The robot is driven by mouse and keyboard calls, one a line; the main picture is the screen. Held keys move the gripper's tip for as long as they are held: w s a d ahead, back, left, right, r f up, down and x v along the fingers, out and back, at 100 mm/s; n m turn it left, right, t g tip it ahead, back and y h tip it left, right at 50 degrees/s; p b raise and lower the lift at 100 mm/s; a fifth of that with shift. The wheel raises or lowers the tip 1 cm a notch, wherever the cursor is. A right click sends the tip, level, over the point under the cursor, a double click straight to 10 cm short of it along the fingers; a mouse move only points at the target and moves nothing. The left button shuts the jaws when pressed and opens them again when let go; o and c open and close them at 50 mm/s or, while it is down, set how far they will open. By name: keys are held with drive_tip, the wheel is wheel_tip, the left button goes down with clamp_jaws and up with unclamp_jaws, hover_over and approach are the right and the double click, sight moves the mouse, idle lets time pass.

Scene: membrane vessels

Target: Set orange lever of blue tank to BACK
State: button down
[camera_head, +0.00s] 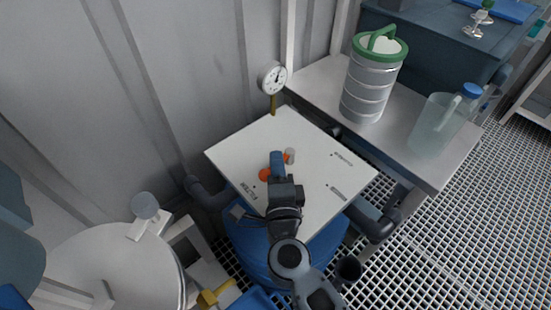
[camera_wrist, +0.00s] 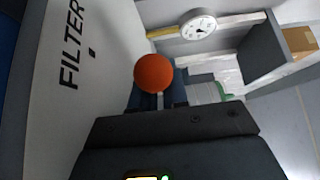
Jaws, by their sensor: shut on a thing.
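The blue tank (camera_head: 240,252) stands under a white panel (camera_head: 315,165) that hides most of it. The orange lever's round knob (camera_head: 266,174) shows just left of my gripper (camera_head: 277,158) over the panel. In the wrist view the orange knob (camera_wrist: 154,73) sits at my dark blue fingers (camera_wrist: 158,100), with its pale stem between them. My gripper is shut on the lever. The lever's base is hidden.
A round gauge (camera_head: 272,78) stands at the panel's back corner. A small grey cylinder (camera_head: 289,156) is close to my gripper's right. A metal table at right holds a green-topped ringed vessel (camera_head: 369,87) and a clear jug (camera_head: 435,125). A grey wall borders the left.

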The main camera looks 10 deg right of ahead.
drive_tip(key=n+y, duration=0.1)
drive_tip(key=y, duration=0.1)
drive_tip(key=shift+s+a+n+y, duration=0.15)
drive_tip(key=shift+s+n+y, duration=0.25)
drive_tip(key=n+y, duration=0.1)
drive_tip(key=y, duration=0.1)
drive_tip(key=shift+s+d+f+n+g+y+b, duration=0.2)
drive_tip(key=shift+d+n+g+y+b, duration=0.1)
drive_tip(key=shift+n+y+b, duration=0.1)
drive_tip(key=n+g+y+b, duration=0.1)
drive_tip(key=y+b, duration=0.1)
drive_tip(key=d+n+y+b, duration=0.1)
drive_tip(key=y+b, duration=0.1)
drive_tip(key=shift+s+f+n+g, duration=0.1)
drive_tip(key=shift+s+n+g, duration=0.1)
drive_tip(key=shift+n+g, duration=0.2)
drive_tip(key=shift+s+d+n+g+y+b, duration=0.1)
drive_tip(key=shift+d+n+g+y+b, duration=0.1)
drive_tip(key=shift+n+g+y+b, duration=0.35)
drive_tip(key=shift+s+d+n+g+y+b, duration=0.1)
drive_tip(key=shift+d+n+g+y+b, duration=0.2)
drive_tip(key=shift+y+b, duration=0.3)
drive_tip(key=shift+a, duration=0.1)
drive_tip(key=c, duration=1.3)
unclamp_jaws()
drive_tip(key=shift+s+r, duration=0.1)
drive_tip(key=shift+r, duration=0.1)
drive_tip(key=shift+o, duration=0.4)
drive_tip(key=shift+d, duration=0.2)
